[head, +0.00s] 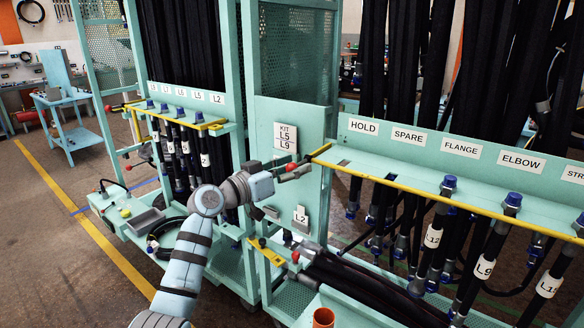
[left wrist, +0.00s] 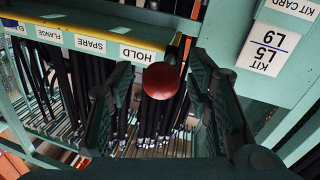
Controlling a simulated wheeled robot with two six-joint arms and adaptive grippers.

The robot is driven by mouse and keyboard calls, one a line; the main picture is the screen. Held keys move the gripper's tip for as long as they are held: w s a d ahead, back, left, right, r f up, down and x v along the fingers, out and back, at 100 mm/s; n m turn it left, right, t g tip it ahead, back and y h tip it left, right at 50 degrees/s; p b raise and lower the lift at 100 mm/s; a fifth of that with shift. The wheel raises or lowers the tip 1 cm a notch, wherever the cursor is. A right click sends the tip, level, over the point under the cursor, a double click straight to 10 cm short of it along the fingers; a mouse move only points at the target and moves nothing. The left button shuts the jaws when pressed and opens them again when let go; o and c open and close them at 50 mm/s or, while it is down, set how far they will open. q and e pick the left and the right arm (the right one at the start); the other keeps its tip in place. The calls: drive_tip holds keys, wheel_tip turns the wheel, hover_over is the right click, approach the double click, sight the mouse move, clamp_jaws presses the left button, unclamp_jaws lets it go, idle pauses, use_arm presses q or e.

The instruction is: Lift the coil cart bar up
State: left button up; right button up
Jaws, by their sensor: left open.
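A yellow bar (head: 440,197) runs along the front edge of the green hose cart on the right, under the labels HOLD, SPARE, FLANGE and ELBOW. Its near-left end lies by my left gripper (head: 290,172). In the left wrist view a round red knob (left wrist: 161,81) shows between the two open, dark fingers of the left gripper (left wrist: 160,98), with a gap visible on each side. Whether a finger touches the knob cannot be told. The yellow bar's end also shows in the left wrist view (left wrist: 187,47). My right gripper is not in view.
A KIT L5 L9 card (head: 286,139) is on the green panel just behind the gripper. Black hoses with blue caps (head: 513,200) hang behind the bar. A second green cart (head: 205,118) stands left. A lower red knob (head: 295,257) and orange cup (head: 323,318) are below.

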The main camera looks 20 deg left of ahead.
use_arm(q)
clamp_jaws()
drive_tip(key=shift+r, duration=0.1)
idle(0.3)
